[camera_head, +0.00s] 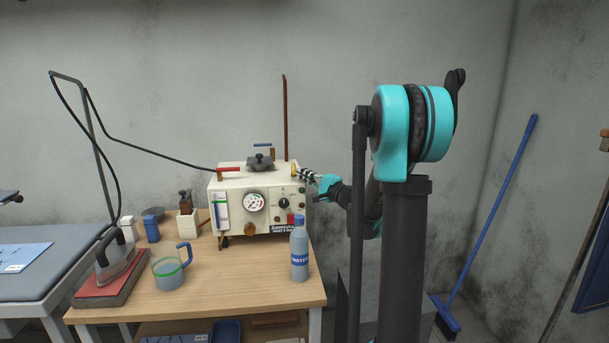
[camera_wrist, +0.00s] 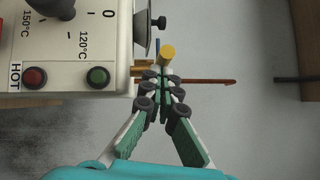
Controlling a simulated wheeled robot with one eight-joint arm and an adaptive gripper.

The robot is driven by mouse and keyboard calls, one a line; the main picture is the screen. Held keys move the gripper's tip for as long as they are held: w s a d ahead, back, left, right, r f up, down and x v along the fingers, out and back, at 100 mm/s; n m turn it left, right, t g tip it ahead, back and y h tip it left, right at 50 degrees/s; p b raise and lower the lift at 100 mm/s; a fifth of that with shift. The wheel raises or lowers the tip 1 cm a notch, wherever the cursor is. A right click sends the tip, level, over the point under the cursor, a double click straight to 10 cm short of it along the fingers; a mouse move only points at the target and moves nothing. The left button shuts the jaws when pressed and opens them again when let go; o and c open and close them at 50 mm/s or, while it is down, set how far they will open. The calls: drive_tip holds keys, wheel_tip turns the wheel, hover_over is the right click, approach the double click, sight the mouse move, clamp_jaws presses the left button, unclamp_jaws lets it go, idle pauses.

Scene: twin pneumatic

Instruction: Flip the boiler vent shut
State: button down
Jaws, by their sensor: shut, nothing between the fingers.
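The boiler (camera_head: 230,190) is a cream box with a gauge and knobs, standing on the wooden table; part of its control panel fills the upper left of the wrist view (camera_wrist: 110,50). A yellow cylindrical piece (camera_head: 294,171) shows at its upper right, and just beyond my fingertips in the wrist view (camera_wrist: 168,51). I cannot tell for certain whether this piece is the vent. My gripper (camera_head: 304,174) is beside the boiler's right end, its fingers closed together and empty (camera_wrist: 164,76). The fingertips are very near the yellow piece; contact is unclear.
A red-handled lever (camera_head: 228,169), a black cap (camera_head: 260,162) and a blue-handled valve (camera_head: 263,145) are on the boiler's top. A brown rod (camera_head: 285,115) rises behind. A water bottle (camera_head: 299,257), jug (camera_head: 168,272) and iron (camera_head: 114,258) stand in front.

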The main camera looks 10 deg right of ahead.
sight(278, 181)
drive_tip(key=a+h, duration=0.1)
drive_tip(key=a, duration=0.2)
drive_tip(key=a+m+t+h, duration=0.1)
drive_tip(key=a, duration=0.2)
drive_tip(key=shift+a, duration=0.1)
drive_tip(key=shift+w+a, duration=0.5)
drive_tip(key=shift+a, duration=0.2)
drive_tip(key=shift+w+a, duration=0.65)
drive_tip(key=shift+w, duration=0.15)
drive_tip(key=v, duration=1.2)
drive_tip(key=shift+a+f, duration=0.1)
drive_tip(key=shift+f, duration=0.05)
